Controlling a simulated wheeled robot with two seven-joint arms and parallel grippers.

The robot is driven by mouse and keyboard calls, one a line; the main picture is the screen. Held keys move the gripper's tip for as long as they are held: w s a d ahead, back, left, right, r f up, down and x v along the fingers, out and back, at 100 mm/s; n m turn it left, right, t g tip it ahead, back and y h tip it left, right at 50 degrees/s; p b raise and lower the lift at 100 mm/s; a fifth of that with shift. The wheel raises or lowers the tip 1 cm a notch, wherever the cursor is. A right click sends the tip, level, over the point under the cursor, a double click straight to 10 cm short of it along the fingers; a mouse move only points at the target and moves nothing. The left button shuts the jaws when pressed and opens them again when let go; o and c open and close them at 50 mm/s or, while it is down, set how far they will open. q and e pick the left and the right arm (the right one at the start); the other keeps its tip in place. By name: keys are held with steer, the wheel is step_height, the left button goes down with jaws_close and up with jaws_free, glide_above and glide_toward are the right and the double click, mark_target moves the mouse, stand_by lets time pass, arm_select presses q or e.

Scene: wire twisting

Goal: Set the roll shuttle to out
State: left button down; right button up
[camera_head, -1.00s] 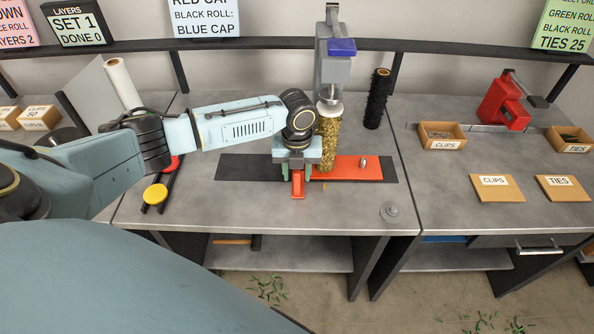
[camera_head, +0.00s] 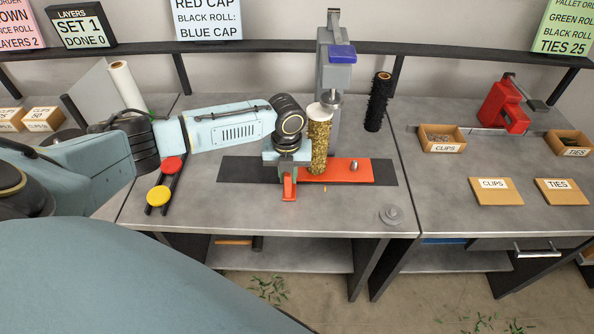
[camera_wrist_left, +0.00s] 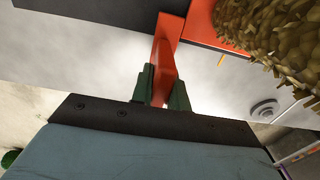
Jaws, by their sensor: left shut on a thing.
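The roll shuttle (camera_head: 338,175) is an orange-red plate on a black track (camera_head: 238,168) at the front of the bench. A brown-gold bristly roll (camera_head: 319,148) stands on it; it also shows at the upper right of the left wrist view (camera_wrist_left: 275,35). A small metal pin (camera_head: 354,165) stands on the plate to the right of the roll. My left gripper (camera_head: 288,178) is shut on the shuttle's orange handle (camera_wrist_left: 165,70), with its green fingers on both sides. My right gripper is out of view.
A grey press with a blue block (camera_head: 341,50) stands behind the roll. A black roll (camera_head: 377,102) stands to its right. Red and yellow buttons (camera_head: 158,196) are left of the track. A metal disc (camera_head: 391,214) lies at the front right; bare bench lies in front of the track.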

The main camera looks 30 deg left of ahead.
arm_select(q)
steer(key=s+a+p, duration=0.1)
steer(key=s+a, duration=0.2)
steer(key=a, duration=0.2)
steer(key=s+a+p, duration=0.2)
steer(key=s+a, duration=0.1)
steer(key=a, duration=0.2)
steer(key=s+a+p, duration=0.2)
steer(key=s+a, duration=0.1)
steer(key=a, duration=0.2)
steer(key=shift+s+a+r, duration=0.1)
steer(key=shift+s+a, duration=0.45)
steer(key=shift+a, duration=0.55)
steer(key=c, duration=1.4)
jaws_free()
steer(key=shift+s, duration=0.15)
steer(key=shift+o, duration=0.2)
step_height(320, 180, up, 13)
steer(key=shift+r+p, duration=0.2)
steer(key=shift+p, duration=0.2)
